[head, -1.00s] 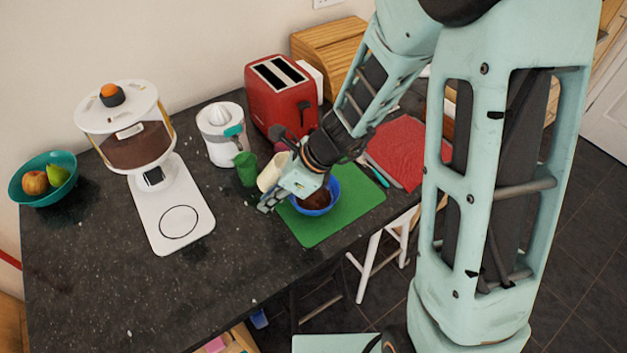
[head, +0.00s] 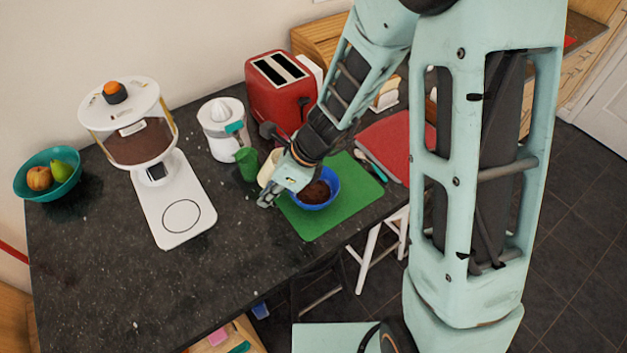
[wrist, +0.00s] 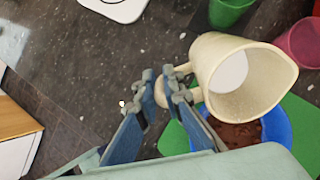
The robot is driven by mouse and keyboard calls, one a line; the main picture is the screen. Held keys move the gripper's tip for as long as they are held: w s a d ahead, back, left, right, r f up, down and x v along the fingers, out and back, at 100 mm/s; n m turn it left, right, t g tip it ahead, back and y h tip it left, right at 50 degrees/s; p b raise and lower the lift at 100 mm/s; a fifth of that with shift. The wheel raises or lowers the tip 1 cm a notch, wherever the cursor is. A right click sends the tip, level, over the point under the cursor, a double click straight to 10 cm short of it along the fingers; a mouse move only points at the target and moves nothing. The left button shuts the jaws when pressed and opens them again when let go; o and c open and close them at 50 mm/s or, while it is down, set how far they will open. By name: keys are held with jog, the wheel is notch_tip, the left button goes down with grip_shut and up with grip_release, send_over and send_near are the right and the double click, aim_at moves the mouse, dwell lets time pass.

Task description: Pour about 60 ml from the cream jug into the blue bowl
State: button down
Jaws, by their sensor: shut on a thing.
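The cream jug (wrist: 255,97) is held by its handle in my gripper (wrist: 168,84), whose fingers are shut on the handle. In the wrist view its mouth faces the camera and a pale surface shows inside. In the head view the jug (head: 268,168) is partly hidden behind my gripper (head: 268,198), just left of the blue bowl (head: 332,188). The bowl holds something brown and stands on the green mat (head: 308,224). In the wrist view the jug overlaps part of the bowl (wrist: 279,126). No stream shows.
A green cup (head: 246,160) stands close left of the jug. A pink cup (wrist: 303,43) is beside it in the wrist view. A white juicer (head: 218,140), red toaster (head: 280,92) and white dispenser (head: 172,205) stand behind and left. The front-left counter is clear.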

jog(key=shift+w+a+f+h, duration=0.1)
jog(key=shift+a+f+h, duration=0.35)
jog(key=shift+f, duration=0.3)
jog(key=shift+a+f+h, duration=0.25)
jog(key=shift+f+h, duration=0.3)
jog(key=shift+f, duration=0.15)
jog(key=shift+a+f, duration=0.1)
jog(key=shift+a, duration=0.05)
jog(key=shift+a+h, duration=0.2)
jog(key=shift+h, duration=0.3)
jog(key=shift+a+h, duration=0.2)
jog(key=shift+h, duration=0.2)
jog(key=shift+a+m, duration=0.1)
jog(key=shift+m, duration=0.2)
notch_tip(320, 180, up, 7)
jog(key=a+h, duration=0.1)
jog(key=h, duration=0.1)
jog(key=shift+g, duration=0.4)
jog(key=shift+w, duration=0.1)
